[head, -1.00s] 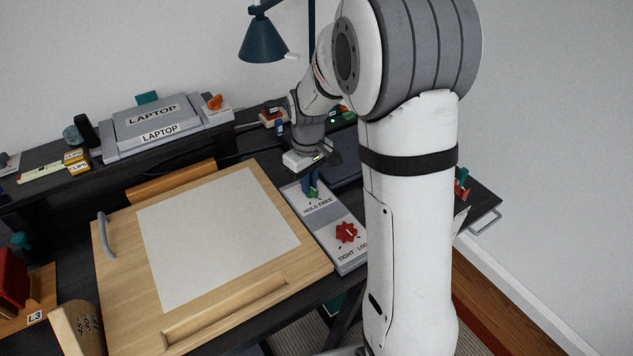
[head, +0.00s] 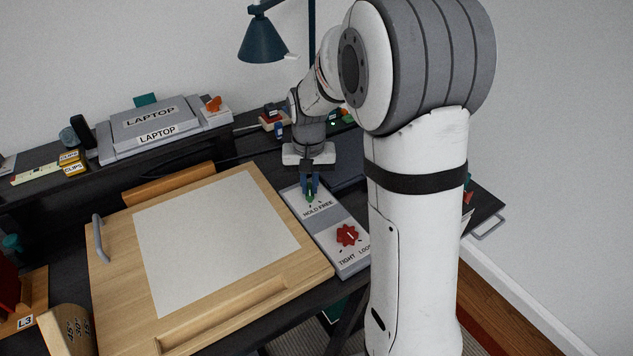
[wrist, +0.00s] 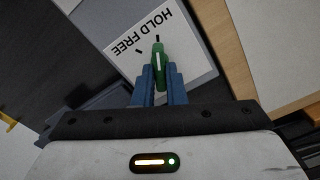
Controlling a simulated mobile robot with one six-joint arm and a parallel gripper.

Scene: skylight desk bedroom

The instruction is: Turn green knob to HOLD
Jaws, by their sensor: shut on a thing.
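The green knob (head: 310,196) is at the far end of a grey panel (head: 329,222) beside the drawing board. The words HOLD and FREE are printed in front of it. My gripper (head: 309,187) reaches down over the knob. In the wrist view its blue fingers (wrist: 160,84) are shut on the green knob (wrist: 159,62), one on each side. The knob's white line points up in that view, roughly toward the dark tick near HOLD. The knob's lower part is hidden between the fingers.
A red knob (head: 347,235) marked TIGHT and LOOSE is nearer on the same panel. The wooden drawing board (head: 115,270) lies to the left. A laptop stand (head: 155,128) is on the back shelf. A dark blue lamp (head: 263,42) hangs behind my arm.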

